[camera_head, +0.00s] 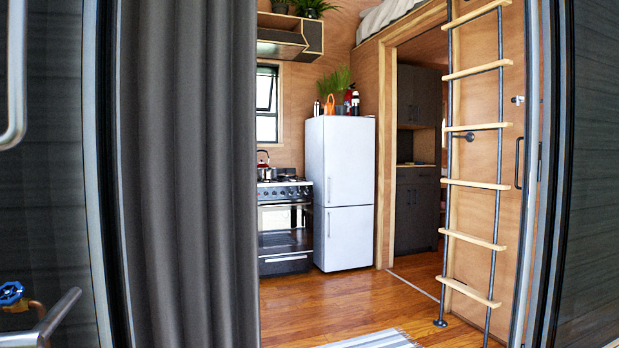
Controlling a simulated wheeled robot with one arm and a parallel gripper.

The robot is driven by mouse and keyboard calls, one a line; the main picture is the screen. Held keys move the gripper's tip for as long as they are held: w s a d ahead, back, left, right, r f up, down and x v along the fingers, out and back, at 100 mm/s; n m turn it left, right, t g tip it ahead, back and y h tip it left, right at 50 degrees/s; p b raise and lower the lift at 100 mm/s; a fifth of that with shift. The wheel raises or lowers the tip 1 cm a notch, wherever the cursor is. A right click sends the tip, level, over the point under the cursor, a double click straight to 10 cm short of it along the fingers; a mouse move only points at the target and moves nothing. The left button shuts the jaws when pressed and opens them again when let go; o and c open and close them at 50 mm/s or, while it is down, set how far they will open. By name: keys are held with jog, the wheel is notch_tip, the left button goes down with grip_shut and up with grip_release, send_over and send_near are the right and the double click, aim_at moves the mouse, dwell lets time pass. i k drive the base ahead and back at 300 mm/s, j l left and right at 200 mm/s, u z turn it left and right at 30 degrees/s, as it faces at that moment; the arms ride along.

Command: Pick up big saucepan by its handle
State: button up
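I cannot make out a big saucepan in this view. A small red and silver vessel (263,165), which looks like a kettle, stands on the stove (286,262), partly cut off by the curtain. Other items on the stove top are too small to tell. My gripper is not in view.
A grey curtain (188,180) covers the left part of the doorway. A white fridge (345,235) stands right of the stove. A ladder (472,185) rises at the right. Open wooden floor (320,310) and a striped rug (375,340) lie ahead. A blue valve wheel (10,293) is at the lower left.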

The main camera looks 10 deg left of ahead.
aim_at(268, 173)
jog(key=i+l+u, duration=0.1)
jog(key=i, duration=0.5)
jog(key=i+l, duration=0.2)
jog(key=i, duration=0.4)
jog(key=i+u, duration=0.1)
jog(key=i, duration=0.5)
jog(key=i+u, duration=0.15)
jog(key=i, duration=0.45)
jog(key=i+l+u, duration=0.1)
jog(key=i, duration=0.45)
jog(key=i+l+u, duration=0.15)
jog(key=i, duration=0.45)
jog(key=i+j, duration=0.15)
jog(key=i, duration=0.35)
jog(key=i+j, duration=0.2)
jog(key=i, duration=0.3)
jog(key=i+j, duration=0.15)
jog(key=i, duration=0.35)
jog(key=i+j, duration=0.2)
jog(key=i, duration=0.3)
